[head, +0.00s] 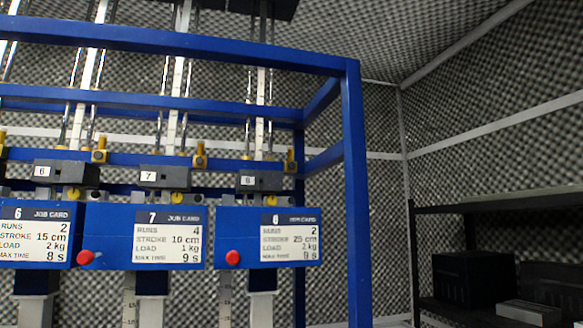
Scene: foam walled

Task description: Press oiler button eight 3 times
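A dark block labelled 8 (261,181) sits above the rightmost blue panel (225,226) of the rack. That panel's job card (290,238) reads runs 2, stroke 25 cm, load 2 kg, max time 9 s; its header number looks like 6 or 8. A red round button (233,257) is at the panel's lower left. A yellow fitting (291,160) is on the rail above right, and a small yellow round part (270,199) is under the block. No part is visibly labelled as an oiler. Neither gripper is in view.
Station 7 (162,177) has its own red button (85,257) and card; station 6 (61,172) is at the left. A blue frame post (356,200) stands right of station 8. A dark shelf (510,200) with boxes is at the right. Patterned foam covers the walls.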

